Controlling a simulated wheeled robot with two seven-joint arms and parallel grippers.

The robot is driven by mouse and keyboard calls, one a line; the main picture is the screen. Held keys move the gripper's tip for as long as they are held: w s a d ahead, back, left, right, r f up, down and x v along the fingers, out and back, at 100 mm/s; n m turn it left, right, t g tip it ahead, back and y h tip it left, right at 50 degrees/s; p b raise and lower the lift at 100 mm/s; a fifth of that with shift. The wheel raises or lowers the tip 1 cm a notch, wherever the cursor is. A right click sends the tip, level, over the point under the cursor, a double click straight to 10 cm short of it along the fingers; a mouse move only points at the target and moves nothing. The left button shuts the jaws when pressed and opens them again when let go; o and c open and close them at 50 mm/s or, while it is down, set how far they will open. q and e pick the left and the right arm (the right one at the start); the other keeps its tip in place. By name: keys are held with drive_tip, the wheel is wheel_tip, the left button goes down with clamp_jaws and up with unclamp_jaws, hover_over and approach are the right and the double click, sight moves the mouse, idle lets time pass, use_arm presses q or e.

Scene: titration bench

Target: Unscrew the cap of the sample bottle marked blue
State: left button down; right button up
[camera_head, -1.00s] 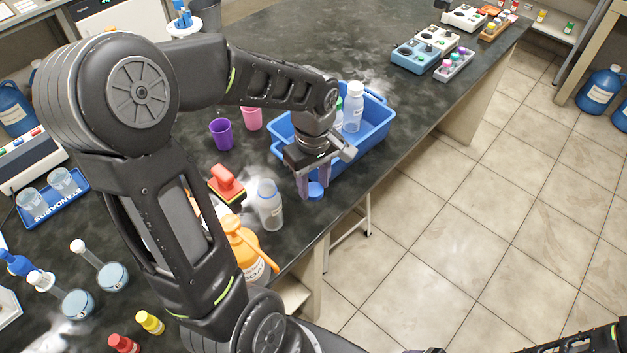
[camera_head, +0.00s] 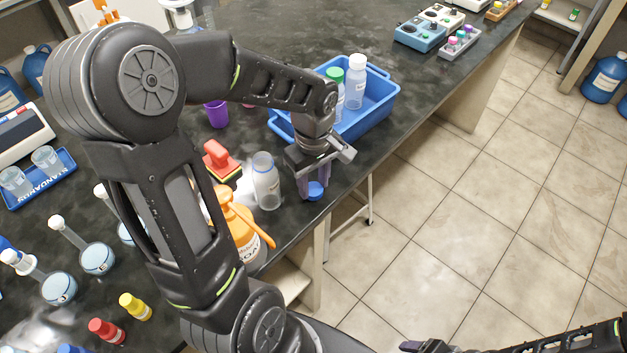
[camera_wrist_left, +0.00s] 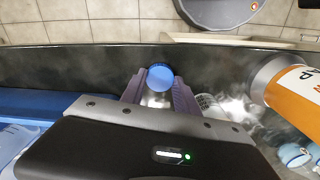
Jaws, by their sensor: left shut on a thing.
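My left gripper (camera_head: 314,184) is shut on a blue cap (camera_head: 316,192), held low at its fingertips near the bench's front edge. In the left wrist view the cap (camera_wrist_left: 160,77) sits between the two purple fingers (camera_wrist_left: 158,92). A clear bottle (camera_head: 266,183) stands upright on the bench left of the gripper, apart from the cap. Its top looks open, and its ridged neck (camera_wrist_left: 204,100) shows in the left wrist view. Its marking is too small to read. My right gripper (camera_head: 428,346) shows only partly at the bottom edge; its jaws are unclear.
A blue tray (camera_head: 378,108) with a green-capped and a white-capped bottle (camera_head: 356,80) stands behind the gripper. An orange wash bottle (camera_head: 243,232) and a red-handled block (camera_head: 220,160) stand left. Flasks (camera_head: 97,258) stand further left. The floor beyond the edge is clear.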

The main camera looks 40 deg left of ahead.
use_arm(q)
drive_tip(key=shift+f, duration=0.1)
drive_tip(key=c, duration=0.8)
unclamp_jaws()
drive_tip(key=shift+c, duration=0.2)
wheel_tip(320, 180, up, 8)
drive_tip(key=shift+f, duration=0.1)
